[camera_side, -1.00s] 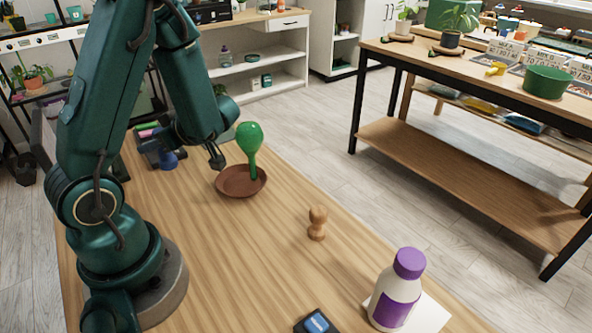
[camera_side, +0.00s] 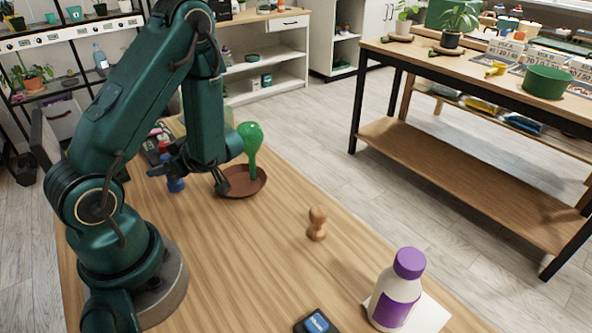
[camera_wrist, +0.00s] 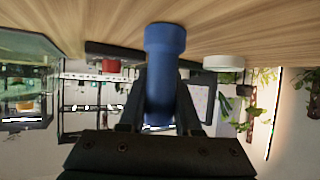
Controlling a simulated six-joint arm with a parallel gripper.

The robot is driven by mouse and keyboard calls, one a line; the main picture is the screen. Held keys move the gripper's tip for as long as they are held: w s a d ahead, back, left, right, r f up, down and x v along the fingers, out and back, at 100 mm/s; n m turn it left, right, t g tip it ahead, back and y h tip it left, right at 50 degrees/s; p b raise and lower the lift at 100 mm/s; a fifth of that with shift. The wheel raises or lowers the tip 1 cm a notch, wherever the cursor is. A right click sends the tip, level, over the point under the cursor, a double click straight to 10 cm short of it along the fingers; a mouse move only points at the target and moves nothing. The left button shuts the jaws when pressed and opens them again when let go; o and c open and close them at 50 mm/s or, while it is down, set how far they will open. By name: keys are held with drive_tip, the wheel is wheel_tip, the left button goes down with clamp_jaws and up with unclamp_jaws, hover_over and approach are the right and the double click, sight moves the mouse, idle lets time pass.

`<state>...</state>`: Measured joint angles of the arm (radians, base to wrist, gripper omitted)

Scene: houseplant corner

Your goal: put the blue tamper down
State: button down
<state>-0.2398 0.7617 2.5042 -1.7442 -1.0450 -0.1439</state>
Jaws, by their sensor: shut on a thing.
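The blue tamper (camera_side: 176,185) is upright under my gripper (camera_side: 170,168), low over the back left of the wooden table in the side view. In the wrist view the tamper (camera_wrist: 164,60) stands between the two dark fingers of my gripper (camera_wrist: 160,105), which are shut on it. Its flared end points to the wood at the top of that picture. I cannot tell whether this end touches the table. My arm hides part of the area behind it.
A brown saucer (camera_side: 232,190) with a green bulb (camera_side: 250,140) in it is right of the tamper. A dark tray (camera_side: 150,152) lies behind. A wooden tamper (camera_side: 317,224), a purple-capped bottle (camera_side: 398,290) and a small dark device (camera_side: 317,322) are nearer.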

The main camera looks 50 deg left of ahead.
drive_tip(key=shift+f, duration=0.15)
drive_tip(key=c, duration=0.6)
unclamp_jaws()
drive_tip(key=shift+r, duration=0.2)
drive_tip(key=v, duration=1.2)
drive_tip(key=shift+s, duration=0.1)
